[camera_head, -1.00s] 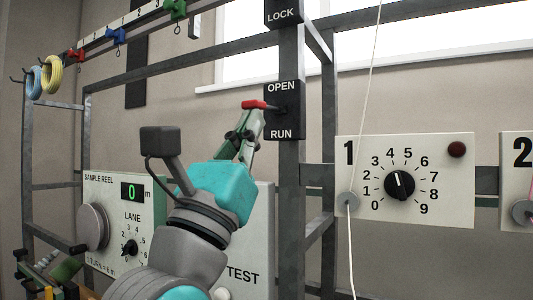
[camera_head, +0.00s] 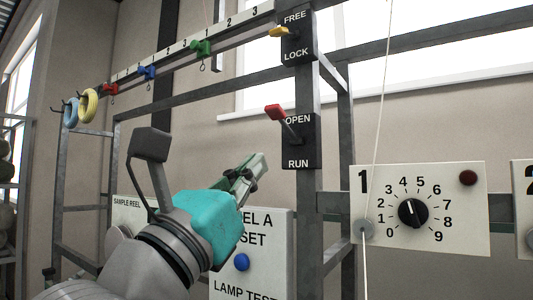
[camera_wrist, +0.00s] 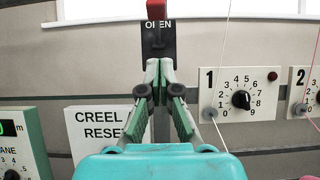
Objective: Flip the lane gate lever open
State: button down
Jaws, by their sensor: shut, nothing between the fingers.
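The lane gate lever, with a red handle (camera_head: 275,111), sits on a black OPEN/RUN plate (camera_head: 302,150) on the grey upright. Its handle tilts up and outward, level with the word OPEN. In the wrist view the red handle (camera_wrist: 156,10) shows at the top edge, just above OPEN. My gripper (camera_head: 257,166) is shut and empty, below and left of the lever in the head view, with a gap between them. In the wrist view my fingertips (camera_wrist: 158,66) are together below the plate, whose lower part they hide.
A yellow-handled FREE/LOCK lever (camera_head: 280,32) is above on the same upright. A white CREEL A RESET panel (camera_head: 276,268) with a blue button stands below my gripper. Dial panel 1 (camera_head: 455,230) and a thin white thread (camera_head: 376,130) are to the right.

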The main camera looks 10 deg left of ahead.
jog(key=r+v, duration=0.1)
jog(key=v, duration=0.6)
jog(key=shift+s+a, duration=0.25)
jog(key=shift+s, duration=0.25)
